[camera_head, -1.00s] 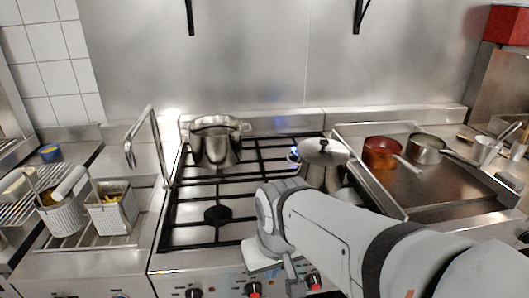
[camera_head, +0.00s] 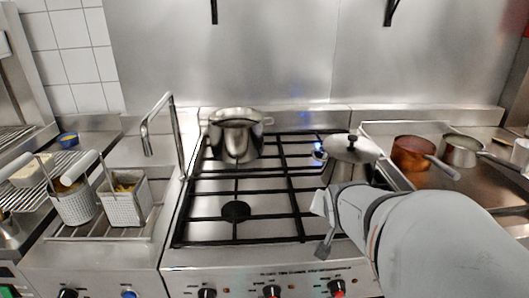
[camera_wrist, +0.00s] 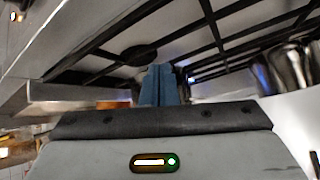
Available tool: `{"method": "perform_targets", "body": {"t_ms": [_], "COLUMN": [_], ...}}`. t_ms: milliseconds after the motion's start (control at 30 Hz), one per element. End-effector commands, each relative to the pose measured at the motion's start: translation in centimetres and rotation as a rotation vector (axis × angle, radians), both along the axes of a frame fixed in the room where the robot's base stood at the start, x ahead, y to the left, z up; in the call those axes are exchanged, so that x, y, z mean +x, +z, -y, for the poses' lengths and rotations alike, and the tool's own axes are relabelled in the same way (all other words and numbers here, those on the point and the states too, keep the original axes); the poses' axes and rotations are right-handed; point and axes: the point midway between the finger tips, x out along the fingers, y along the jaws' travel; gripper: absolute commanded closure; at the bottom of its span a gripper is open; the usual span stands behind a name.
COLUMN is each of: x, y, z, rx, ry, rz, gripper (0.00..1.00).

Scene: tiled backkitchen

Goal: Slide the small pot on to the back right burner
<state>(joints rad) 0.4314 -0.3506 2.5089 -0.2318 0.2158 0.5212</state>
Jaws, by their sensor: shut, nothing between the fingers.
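A steel pot with a domed lid and black knob (camera_head: 352,158) stands on the right side of the stove (camera_head: 262,190). A blue flame (camera_head: 319,150) burns at its left edge, at the back right burner; the pot's base is partly hidden by my arm. A second, open steel pot (camera_head: 236,138) sits at the back left. My gripper (camera_head: 325,243) is in front of the lidded pot, over the stove's front edge, apart from both pots. In the wrist view its blue fingers (camera_wrist: 158,85) are together and empty, and a pot (camera_wrist: 288,70) shows at the right.
The front left burner (camera_head: 236,211) is bare. Right of the stove, a copper pan (camera_head: 412,153) and a steel pan (camera_head: 459,150) stand on a flat steel surface. Fryer baskets (camera_head: 124,190) are at the left. Control knobs (camera_head: 272,292) line the stove front.

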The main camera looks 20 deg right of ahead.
Motion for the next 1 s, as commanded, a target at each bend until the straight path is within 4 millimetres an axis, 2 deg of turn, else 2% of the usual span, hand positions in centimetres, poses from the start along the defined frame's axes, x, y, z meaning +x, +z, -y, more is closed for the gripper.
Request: {"method": "perform_targets", "body": {"t_ms": [33,100,167,233,300,400,600,733,867,1000], "x": [0.4,0.9,1.4,1.4,0.9,-0.1,-2.5,-3.4,-3.3,-2.0], "y": [-1.2,-1.1,-1.5,-1.5,-1.7,-2.0,-2.4,-2.4,-2.1,-1.8], "z": [2.8,6.2,7.5,9.7,11.4,12.8,13.2,12.9,12.8,12.9], "rx": [0.012,0.046,0.121,0.192,0.287,0.455,0.779,0.903,0.949,0.953], "ry": [-0.091,-0.214,-0.222,-0.268,-0.296,-0.308,-0.282,-0.266,-0.259,-0.256], "rz": [0.1,0.265,0.383,0.531,0.668,0.827,0.997,1.034,1.042,1.04], "gripper": [1.0,1.0,1.0,1.0,1.0,1.0,1.0,1.0,1.0,1.0]}}
